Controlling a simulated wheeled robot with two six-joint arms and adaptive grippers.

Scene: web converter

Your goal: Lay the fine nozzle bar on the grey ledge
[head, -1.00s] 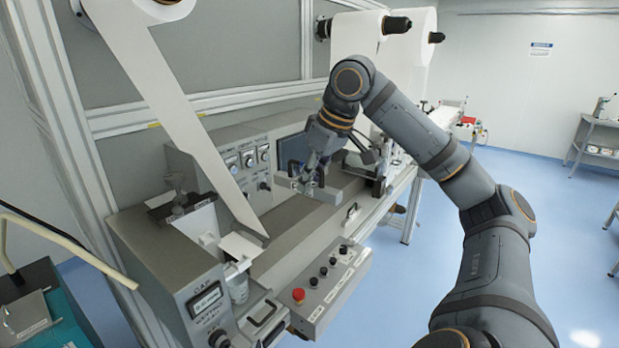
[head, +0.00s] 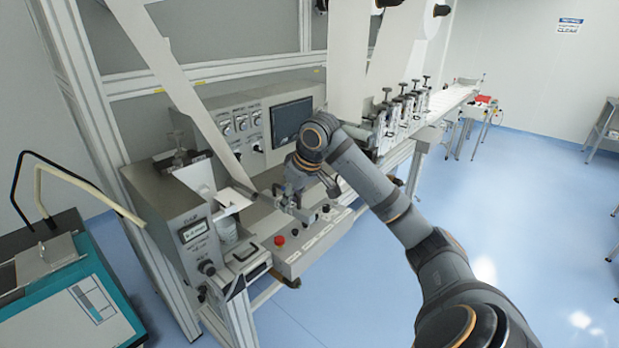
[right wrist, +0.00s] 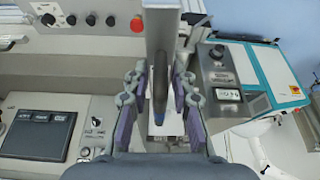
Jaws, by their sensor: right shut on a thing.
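My right gripper (head: 290,200) is over the front of the web machine, above its control strip. My left gripper is not in view.
The control strip (head: 310,240) with a red button (head: 279,240) runs along the deck's front. A sealing unit with a small display (head: 194,231) stands at left. A white web (head: 180,85) slants down to the deck. A teal-and-white machine (head: 85,305) is at lower left.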

